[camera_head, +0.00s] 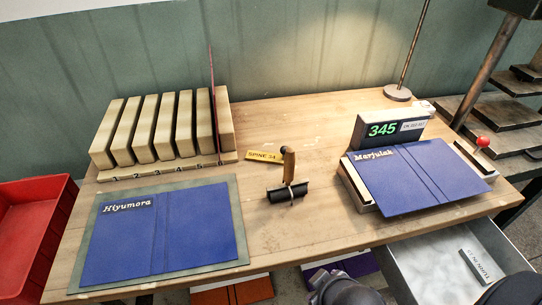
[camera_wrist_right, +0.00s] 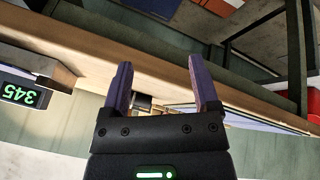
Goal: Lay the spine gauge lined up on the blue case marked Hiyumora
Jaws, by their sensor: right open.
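A small yellow piece marked SPINE 24 (camera_head: 263,156), which I take for the spine gauge, lies on the table between the two blue cases. The blue case marked Hiyumora (camera_head: 195,240) lies open and flat on a grey-green mat (camera_head: 239,213) at the left. Nothing lies on the case. My right gripper (camera_wrist_right: 162,85) is open, with nothing held between its fingers; the table edge shows beyond them. In the head view, dark arm parts show at the bottom edge, but no fingertips. My left gripper is not seen.
A black bar with an upright wooden handle (camera_head: 289,165) stands just right of the yellow piece. A numbered rack of boards (camera_head: 165,128) stands behind the Hiyumora case. The blue Marjulak case (camera_head: 415,175) rests at the right near a 345 display (camera_head: 383,130). An open drawer (camera_head: 420,268) juts out front.

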